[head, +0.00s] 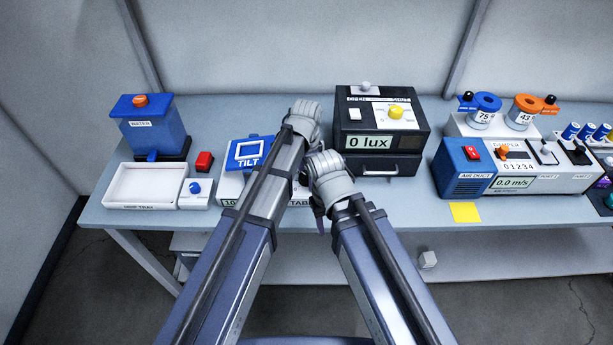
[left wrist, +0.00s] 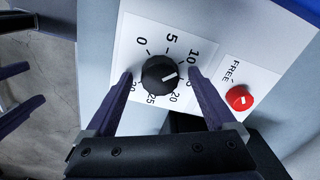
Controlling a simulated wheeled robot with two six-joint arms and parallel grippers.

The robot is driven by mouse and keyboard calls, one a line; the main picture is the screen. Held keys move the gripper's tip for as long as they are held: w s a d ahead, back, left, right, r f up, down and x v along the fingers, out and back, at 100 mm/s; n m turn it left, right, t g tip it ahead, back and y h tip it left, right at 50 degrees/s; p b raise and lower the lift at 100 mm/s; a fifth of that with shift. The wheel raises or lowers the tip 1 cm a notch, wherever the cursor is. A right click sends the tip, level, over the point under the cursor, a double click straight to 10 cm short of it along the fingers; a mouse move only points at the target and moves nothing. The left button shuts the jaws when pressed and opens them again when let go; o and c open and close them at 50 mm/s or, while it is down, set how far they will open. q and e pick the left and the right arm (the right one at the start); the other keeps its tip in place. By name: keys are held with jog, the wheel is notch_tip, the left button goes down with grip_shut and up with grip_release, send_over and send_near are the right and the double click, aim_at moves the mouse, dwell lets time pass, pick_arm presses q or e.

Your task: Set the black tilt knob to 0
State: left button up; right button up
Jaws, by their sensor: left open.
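The black tilt knob (left wrist: 154,81) sits on a white dial plate (left wrist: 128,48) in the left wrist view. Its white pointer line points right and slightly up, between the 10 and 20 marks, away from the 0. My left gripper (left wrist: 160,74) is open, one finger on each side of the knob; I cannot tell whether they touch it. The right finger covers part of the scale. In the head view my arms hide the knob, beside the blue TILT frame (head: 243,150). My right wrist (head: 329,177) is beside the left arm; its jaw state is unclear.
A red knob (left wrist: 239,98) marked FREE sits right of the dial. The black lux box (head: 381,130) stands close behind my right wrist. A red button (head: 204,160) and a white tray (head: 146,184) are at left. The blue AIR DUCT unit (head: 465,168) is at right.

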pick_arm(q)
jog(key=c, duration=1.4)
jog(key=shift+o, duration=0.2)
jog(key=shift+n, duration=0.3)
jog(key=n, duration=0.3)
jog(key=shift+n, duration=0.3)
jog(key=n, duration=0.4)
jog(key=shift+n, duration=0.3)
jog(key=n, duration=0.9)
jog(key=shift+n, duration=0.3)
